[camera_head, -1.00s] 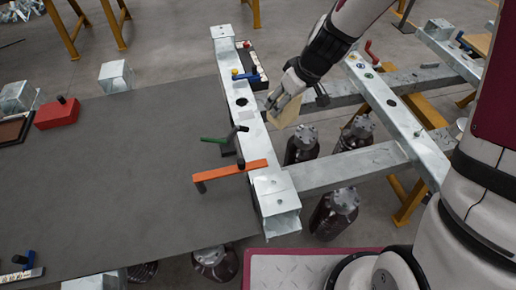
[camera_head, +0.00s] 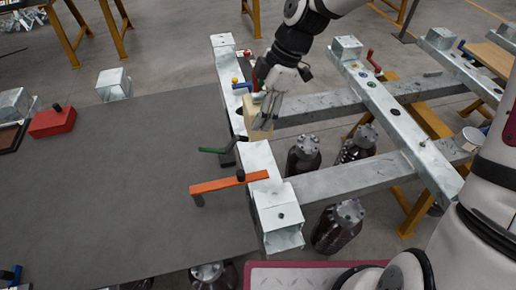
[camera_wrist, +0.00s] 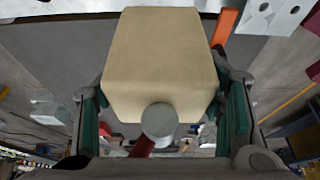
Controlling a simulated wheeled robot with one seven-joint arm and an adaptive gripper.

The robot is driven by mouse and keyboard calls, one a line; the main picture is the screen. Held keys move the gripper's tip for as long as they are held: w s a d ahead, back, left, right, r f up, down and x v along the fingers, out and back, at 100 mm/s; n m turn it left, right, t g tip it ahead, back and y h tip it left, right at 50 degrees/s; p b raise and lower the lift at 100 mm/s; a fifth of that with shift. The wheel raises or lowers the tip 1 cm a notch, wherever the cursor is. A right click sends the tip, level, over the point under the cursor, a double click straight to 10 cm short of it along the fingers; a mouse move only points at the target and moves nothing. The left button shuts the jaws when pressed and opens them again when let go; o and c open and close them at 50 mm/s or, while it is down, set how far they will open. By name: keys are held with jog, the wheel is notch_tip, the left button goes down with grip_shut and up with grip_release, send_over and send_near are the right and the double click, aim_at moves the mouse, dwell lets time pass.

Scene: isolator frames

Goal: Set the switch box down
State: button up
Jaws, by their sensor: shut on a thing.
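The switch box is a beige block (camera_head: 252,106) with a grey round knob, seen large in the wrist view (camera_wrist: 160,60). My gripper (camera_head: 265,112) is shut on it, with a finger on each side of the box in the wrist view. In the head view the box is over the galvanized beam (camera_head: 262,160) that runs along the right edge of the dark grey table. My fingers hide part of it. I cannot tell whether its underside touches the beam.
A blue-handled part (camera_head: 242,85) is just beyond the box. A red box (camera_head: 52,121) lies far left. The dark table top (camera_head: 120,180) is mostly clear.

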notch_tip(320, 180, down, 14)
jog(key=shift+r+b, duration=0.1)
jog(key=shift+b, duration=0.3)
jog(key=o, duration=1.6)
jog(key=shift+c, duration=0.2)
jog(key=v, duration=1.2)
jog(key=shift+p, duration=0.4)
jog(key=shift+d+r, duration=0.1)
jog(key=shift+d, duration=0.05)
